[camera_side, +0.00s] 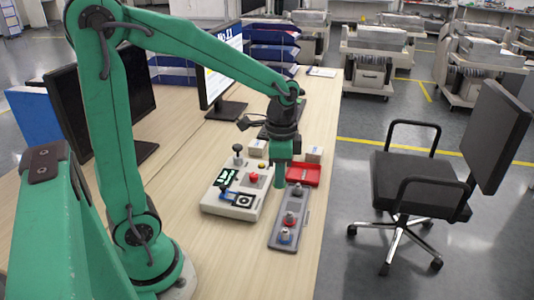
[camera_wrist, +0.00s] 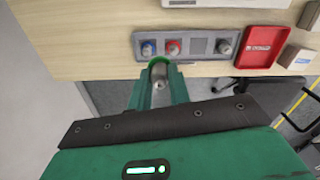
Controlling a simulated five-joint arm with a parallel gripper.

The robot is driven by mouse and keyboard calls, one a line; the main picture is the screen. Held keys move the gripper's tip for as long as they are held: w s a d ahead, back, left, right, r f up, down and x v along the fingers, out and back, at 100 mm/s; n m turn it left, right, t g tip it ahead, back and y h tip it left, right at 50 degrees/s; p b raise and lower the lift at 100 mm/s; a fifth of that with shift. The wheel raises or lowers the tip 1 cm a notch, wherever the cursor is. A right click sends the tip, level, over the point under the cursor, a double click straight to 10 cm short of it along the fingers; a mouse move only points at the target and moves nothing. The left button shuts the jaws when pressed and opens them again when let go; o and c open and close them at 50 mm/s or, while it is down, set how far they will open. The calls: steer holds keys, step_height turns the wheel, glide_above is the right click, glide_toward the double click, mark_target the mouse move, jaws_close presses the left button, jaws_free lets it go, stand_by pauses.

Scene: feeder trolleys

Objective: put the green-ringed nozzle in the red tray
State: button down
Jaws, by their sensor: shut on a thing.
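My gripper (camera_wrist: 159,88) is shut on the green-ringed nozzle (camera_wrist: 159,63), whose green ring and grey tip show between the fingers in the wrist view. In the side view my gripper (camera_side: 280,183) hangs above the far end of the grey nozzle rack (camera_side: 275,240), and the nozzle cannot be told apart from the green fingers. The red tray (camera_side: 315,176) lies just beyond the rack, to the right of my gripper. In the wrist view the red tray (camera_wrist: 270,32) is at the upper right with a white label inside; no nozzle shows in it.
A white control box (camera_side: 222,208) with a joystick stands left. Small boxes (camera_side: 314,153) stand behind the tray.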

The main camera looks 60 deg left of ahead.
steer(key=w+a+f, duration=0.1)
steer(key=w+f, duration=0.1)
steer(key=w, duration=0.7)
steer(key=w+a+f, duration=0.1)
steer(key=w+f, duration=0.1)
steer(key=w, duration=0.7)
steer(key=shift+w+a, duration=0.4)
glide_above(311, 176)
step_height(311, 176, down, 7)
steer(key=shift+d+f, duration=0.1)
steer(key=shift+s, duration=0.1)
steer(key=shift+f, duration=1.95)
steer(key=shift+f, duration=0.1)
